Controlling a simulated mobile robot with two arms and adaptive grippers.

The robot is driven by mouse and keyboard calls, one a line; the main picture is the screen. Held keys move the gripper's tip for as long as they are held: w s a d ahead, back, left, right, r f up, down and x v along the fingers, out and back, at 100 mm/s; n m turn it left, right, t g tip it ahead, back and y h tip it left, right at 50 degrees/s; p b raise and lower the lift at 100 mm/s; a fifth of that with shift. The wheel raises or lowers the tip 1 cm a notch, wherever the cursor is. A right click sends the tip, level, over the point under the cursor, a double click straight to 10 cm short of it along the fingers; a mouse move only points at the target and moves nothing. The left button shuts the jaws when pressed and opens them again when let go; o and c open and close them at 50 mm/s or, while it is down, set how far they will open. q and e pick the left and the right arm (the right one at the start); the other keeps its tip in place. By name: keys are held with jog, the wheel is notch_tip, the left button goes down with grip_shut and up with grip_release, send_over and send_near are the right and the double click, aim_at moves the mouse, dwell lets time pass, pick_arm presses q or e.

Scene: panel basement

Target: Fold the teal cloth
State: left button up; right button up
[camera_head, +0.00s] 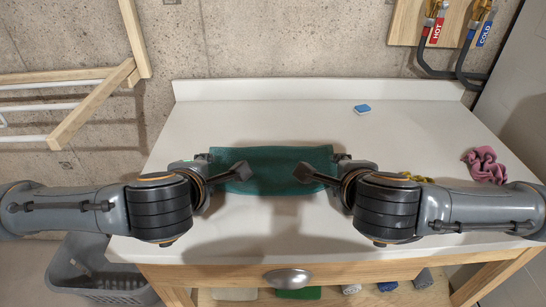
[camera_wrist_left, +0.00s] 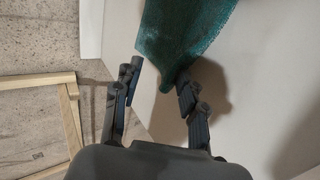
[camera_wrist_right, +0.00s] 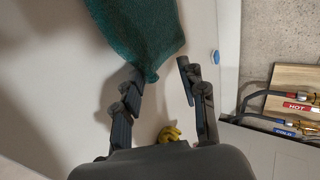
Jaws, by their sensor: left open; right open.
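The teal cloth (camera_head: 270,165) lies as a wide strip on the white worktop, with its long side running left to right. My left gripper (camera_head: 226,174) is at its left end and my right gripper (camera_head: 322,175) at its right end. In the left wrist view, the left jaws (camera_wrist_left: 160,82) are open, and a cloth corner (camera_wrist_left: 178,65) reaches close to the right-hand finger. In the right wrist view, the right jaws (camera_wrist_right: 160,78) are open, and a cloth corner (camera_wrist_right: 148,62) lies close to the left-hand finger. Whether either finger touches the cloth is unclear.
A blue block (camera_head: 362,109) lies behind the cloth. A crumpled pink cloth (camera_head: 485,166) and a yellow item (camera_head: 416,178) lie to the right. Hot and cold hoses (camera_head: 435,40) hang at the back right. A wooden rack (camera_head: 95,105) stands left, above a grey basket (camera_head: 105,285).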

pick_arm(q)
jog(key=s+r, duration=0.4)
jog(key=r, duration=0.5)
pick_arm(e)
jog(key=s+r, duration=0.4)
jog(key=r, duration=0.5)
pick_arm(q)
jog(key=shift+s+f, duration=0.1)
pick_arm(e)
jog(key=shift+s, duration=0.1)
